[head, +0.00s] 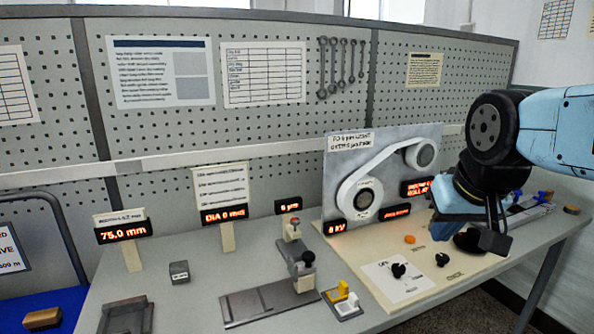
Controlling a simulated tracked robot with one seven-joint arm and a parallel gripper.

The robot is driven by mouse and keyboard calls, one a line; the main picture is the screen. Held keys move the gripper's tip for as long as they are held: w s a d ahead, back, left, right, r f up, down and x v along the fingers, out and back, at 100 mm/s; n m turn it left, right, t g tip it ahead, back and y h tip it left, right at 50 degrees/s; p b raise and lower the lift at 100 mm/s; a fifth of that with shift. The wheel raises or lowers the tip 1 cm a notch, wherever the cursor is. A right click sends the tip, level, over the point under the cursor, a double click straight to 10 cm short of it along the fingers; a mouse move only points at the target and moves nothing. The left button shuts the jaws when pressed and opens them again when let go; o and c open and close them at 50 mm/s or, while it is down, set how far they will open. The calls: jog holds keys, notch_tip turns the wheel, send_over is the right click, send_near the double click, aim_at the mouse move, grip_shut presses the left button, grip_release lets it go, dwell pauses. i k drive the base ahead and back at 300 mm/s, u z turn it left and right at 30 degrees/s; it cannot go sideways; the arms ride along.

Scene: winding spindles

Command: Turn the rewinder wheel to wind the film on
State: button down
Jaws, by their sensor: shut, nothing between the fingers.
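The rewinder stands on the right half of the bench as an upright grey panel (335,160). A white film band (380,160) runs between a lower left reel (364,198) and an upper right reel (420,154). In front lies a cream control plate (425,285) with small black knobs (398,270) and an orange button (410,239). A dark round piece (467,240), perhaps the wheel, is partly hidden behind my gripper. My gripper (495,240) is shut and empty above the plate's right part. I cannot tell whether it touches the dark piece.
Red-lit displays (124,231) stand along the bench. A grey slide fixture (270,300) and a yellow-and-white block holder (342,302) sit left of the control plate. A pegboard wall (270,120) closes the back. Small coloured items lie at the bench's right end.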

aim_at(468, 241)
jog(key=z, duration=0.5)
jog(key=k, duration=0.5)
jog(key=z, duration=0.3)
jog(key=i, duration=0.5)
jog(key=u, duration=0.05)
